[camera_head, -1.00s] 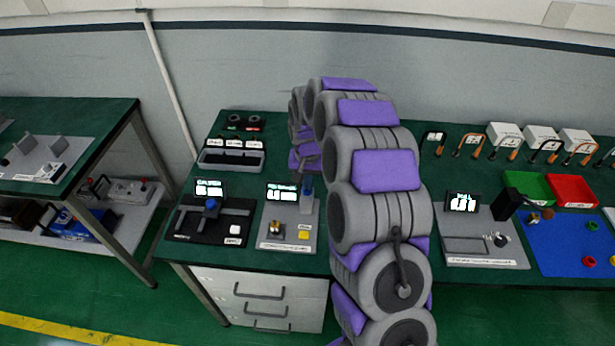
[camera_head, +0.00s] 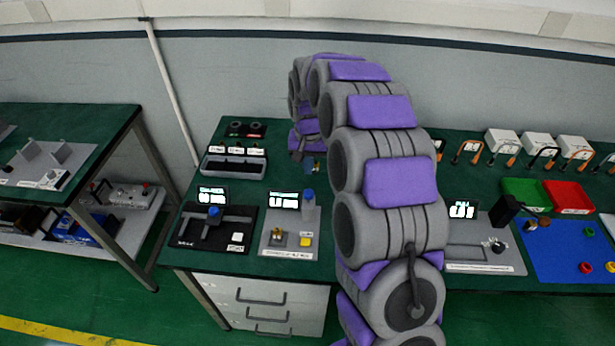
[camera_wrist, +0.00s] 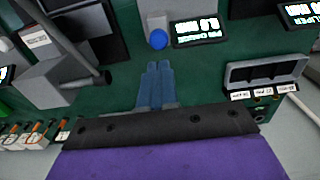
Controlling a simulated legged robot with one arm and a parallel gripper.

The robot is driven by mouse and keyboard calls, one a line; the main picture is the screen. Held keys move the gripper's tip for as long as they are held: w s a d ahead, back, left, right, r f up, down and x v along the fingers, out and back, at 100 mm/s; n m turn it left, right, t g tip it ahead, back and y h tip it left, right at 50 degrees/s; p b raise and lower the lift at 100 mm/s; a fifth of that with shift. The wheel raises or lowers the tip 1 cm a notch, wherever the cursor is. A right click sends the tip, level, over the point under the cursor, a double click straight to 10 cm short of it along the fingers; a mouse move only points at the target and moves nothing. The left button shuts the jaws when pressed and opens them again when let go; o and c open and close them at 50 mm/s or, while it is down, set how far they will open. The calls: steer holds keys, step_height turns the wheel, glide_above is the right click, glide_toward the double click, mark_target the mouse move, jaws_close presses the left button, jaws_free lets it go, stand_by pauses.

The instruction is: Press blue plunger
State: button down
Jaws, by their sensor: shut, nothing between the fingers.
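The blue plunger is a rounded blue cap (camera_head: 309,194) on a grey upright cylinder, at the right of a grey panel (camera_head: 268,241) with a lit display. In the wrist view the blue cap (camera_wrist: 158,39) lies just beyond my fingertips, beside a lit display (camera_wrist: 200,30). My gripper (camera_wrist: 158,66) has its two blue fingers together, empty and pointing toward the cap. A gap of green bench shows between them in the picture. In the head view my gripper (camera_head: 309,167) is small and partly hidden by my arm, above and behind the plunger.
A black panel (camera_head: 190,236) with another blue knob (camera_head: 213,211) stands left of the plunger's panel. A grey open tray (camera_head: 233,167) is behind it. My arm covers the bench to the right. Green bench shows between these fixtures.

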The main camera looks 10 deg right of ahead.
step_height(320, 180, up, 4)
steer(key=shift+d+f, duration=0.1)
steer(key=shift+f, duration=0.15)
stand_by(0.7)
steer(key=s+a+r+n, duration=0.1)
steer(key=s+r, duration=0.3)
steer(key=s, duration=0.5)
steer(key=s+r+n, duration=0.1)
steer(key=s+r, duration=0.2)
steer(key=s, duration=0.7)
steer(key=s+f+n+g, duration=0.1)
steer(key=s, duration=2.2)
steer(key=shift+d+f+n+g, duration=0.2)
steer(key=shift+d+n+g, duration=0.1)
steer(key=shift+g, duration=0.1)
